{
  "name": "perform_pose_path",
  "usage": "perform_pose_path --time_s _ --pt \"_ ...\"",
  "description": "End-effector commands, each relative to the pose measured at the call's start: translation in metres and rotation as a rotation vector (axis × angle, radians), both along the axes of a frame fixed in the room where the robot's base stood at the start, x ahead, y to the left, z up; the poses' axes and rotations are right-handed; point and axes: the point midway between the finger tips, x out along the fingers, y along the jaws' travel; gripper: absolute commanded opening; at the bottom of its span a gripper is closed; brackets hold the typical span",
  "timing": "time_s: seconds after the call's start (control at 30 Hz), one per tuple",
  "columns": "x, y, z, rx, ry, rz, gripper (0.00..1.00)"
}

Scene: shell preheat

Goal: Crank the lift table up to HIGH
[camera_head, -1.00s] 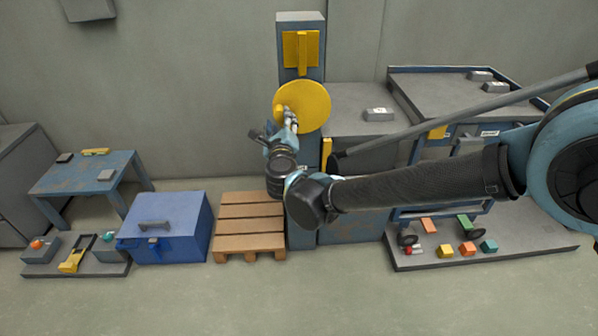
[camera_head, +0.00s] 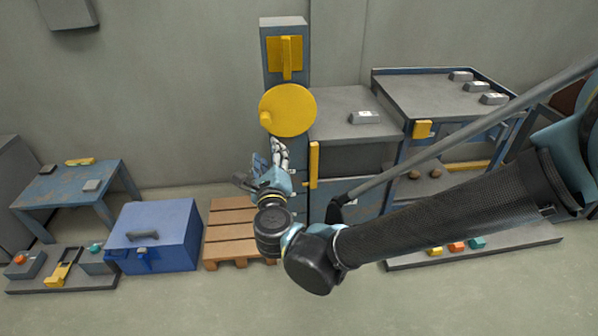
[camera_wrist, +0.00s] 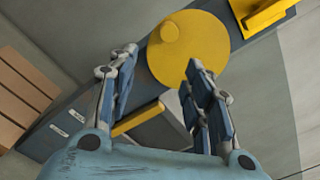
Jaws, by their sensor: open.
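A yellow crank disc (camera_head: 287,111) with a round knob (camera_head: 265,119) at its left edge is mounted on a tall blue-grey post (camera_head: 270,70). My gripper (camera_head: 270,153) is below the disc, open and empty, fingers pointing up. In the wrist view the disc (camera_wrist: 205,45) and knob (camera_wrist: 169,32) lie beyond the spread fingertips (camera_wrist: 161,58), with no visible grip on either. Which thing is the lift table is unclear; a blue-framed unit with a grey top (camera_head: 430,95) stands at the right. Its lower part is partly hidden by my arm.
A yellow plate with a bar (camera_head: 286,55) is above the disc. A grey-topped cabinet (camera_head: 335,103) with a yellow handle (camera_head: 314,165) stands beside the post. A wooden pallet (camera_head: 230,228), blue chest (camera_head: 155,240) and low blue table (camera_head: 70,185) are at the left. The front floor is clear.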

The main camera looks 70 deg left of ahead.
Motion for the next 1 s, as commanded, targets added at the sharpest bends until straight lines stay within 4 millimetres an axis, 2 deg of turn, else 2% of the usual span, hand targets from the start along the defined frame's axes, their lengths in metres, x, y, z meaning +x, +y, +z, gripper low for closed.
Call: perform_pose_path --time_s 0.23,0.3,0.6,1.0 --pt "-0.008 -0.036 0.0 0.0 0.0 0.001 0.46" --pt "0.003 -0.025 -0.008 0.022 -0.003 0.009 0.46" --pt "0.031 -0.004 -0.036 0.099 -0.021 0.068 0.46" --pt "0.067 0.012 -0.076 0.161 -0.057 0.144 0.46"
